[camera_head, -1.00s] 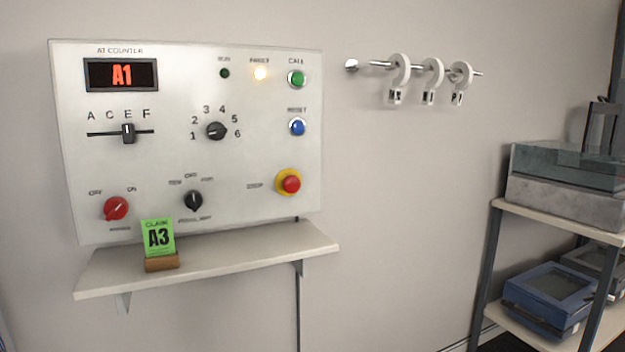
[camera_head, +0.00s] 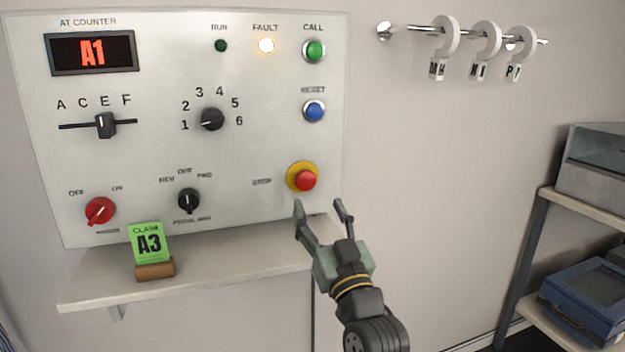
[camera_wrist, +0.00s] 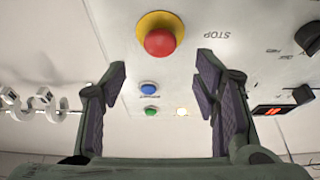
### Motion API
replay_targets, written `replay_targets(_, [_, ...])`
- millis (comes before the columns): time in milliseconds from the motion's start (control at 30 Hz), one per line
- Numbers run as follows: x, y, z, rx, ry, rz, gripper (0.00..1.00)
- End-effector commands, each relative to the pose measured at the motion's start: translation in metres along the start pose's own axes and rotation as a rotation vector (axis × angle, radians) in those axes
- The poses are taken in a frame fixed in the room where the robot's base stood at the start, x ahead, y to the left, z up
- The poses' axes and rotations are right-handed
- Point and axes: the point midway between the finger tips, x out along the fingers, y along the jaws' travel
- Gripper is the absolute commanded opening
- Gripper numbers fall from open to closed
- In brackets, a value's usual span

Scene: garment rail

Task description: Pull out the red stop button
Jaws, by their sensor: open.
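The red stop button (camera_head: 305,181) sits on a yellow ring at the lower right of the white control panel (camera_head: 150,155). In the wrist view the stop button (camera_wrist: 160,41) shows at the top, centred between the fingers but beyond their tips, with the STOP label beside it. My gripper (camera_head: 320,207) is open and empty, just below and in front of the button, with its fingers pointing up toward it. The fingers also frame the wrist view (camera_wrist: 160,75). No contact with the button shows, and the exact gap cannot be told.
A shelf (camera_head: 215,273) under the panel holds a green A3 claim card (camera_head: 149,243). A rail (camera_head: 408,28) with white ring tags is at the upper right. A rack (camera_head: 535,225) with boxes stands at the right. The blue reset button (camera_head: 314,111) is above the stop button.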

Motion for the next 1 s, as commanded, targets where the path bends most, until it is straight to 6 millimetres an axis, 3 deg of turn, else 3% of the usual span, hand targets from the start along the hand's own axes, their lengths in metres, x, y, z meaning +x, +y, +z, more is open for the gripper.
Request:
replay_targets(200, [0.045, -0.001, -0.004, 0.001, 0.0, -0.003, 0.56])
replay_targets(400, [0.069, -0.001, -0.002, 0.0, 0.0, -0.001, 0.56])
replay_targets(800, [0.075, -0.001, 0.0, 0.0, 0.001, -0.001, 0.55])
replay_targets(1000, [0.074, -0.001, -0.001, 0.0, 0.001, -0.001, 0.41])
